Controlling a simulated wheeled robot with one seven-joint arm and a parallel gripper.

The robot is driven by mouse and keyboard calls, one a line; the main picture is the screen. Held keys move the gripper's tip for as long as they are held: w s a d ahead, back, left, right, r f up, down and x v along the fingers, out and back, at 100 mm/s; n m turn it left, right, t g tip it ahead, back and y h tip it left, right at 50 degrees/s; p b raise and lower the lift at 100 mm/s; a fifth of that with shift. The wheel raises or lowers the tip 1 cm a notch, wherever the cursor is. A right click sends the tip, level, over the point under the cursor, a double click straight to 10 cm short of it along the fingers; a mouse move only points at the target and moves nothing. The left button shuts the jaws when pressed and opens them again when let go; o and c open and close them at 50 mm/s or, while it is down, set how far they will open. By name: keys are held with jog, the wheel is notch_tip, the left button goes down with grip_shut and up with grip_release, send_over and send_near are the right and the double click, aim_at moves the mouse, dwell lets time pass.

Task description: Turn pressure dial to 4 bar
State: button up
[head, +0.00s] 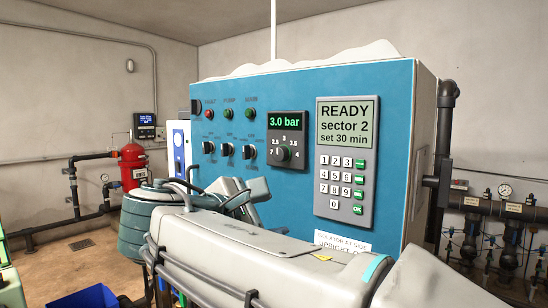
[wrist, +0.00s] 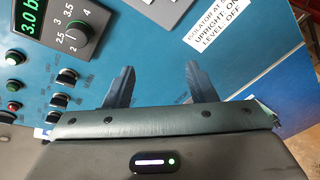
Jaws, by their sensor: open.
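The pressure dial (head: 283,153) is a dark round knob on a black plate on the blue control panel (head: 390,90). Its scale runs from 2 to 4, and the green display (head: 285,121) above it reads 3.0 bar. In the wrist view the dial (wrist: 76,36) is at the upper left, turned on its side. My gripper (wrist: 158,80) is open and empty, with its two fingers spread in front of bare blue panel. The dial is outside the fingers, to their upper left. In the head view my arm covers the panel's lower part.
Right of the dial is a grey keypad unit (head: 347,193) whose screen reads READY, sector 2, set 30 min. Left are lamps and several small switches (head: 228,149). A label (wrist: 218,25) is on the panel near the fingers. A red tank (head: 132,168) and pipes stand by the walls.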

aim_at(278, 154)
jog(key=s+a+r+n+t, duration=0.25)
jog(key=a+r, duration=0.35)
jog(key=r, duration=0.3)
jog(key=shift+m+t, duration=0.25)
jog(key=shift+m, duration=0.2)
jog(key=p+x, duration=0.4)
jog(key=x, duration=1)
jog(key=shift+w+d, duration=0.1)
jog(key=shift+d, duration=0.05)
jog(key=c, duration=1)
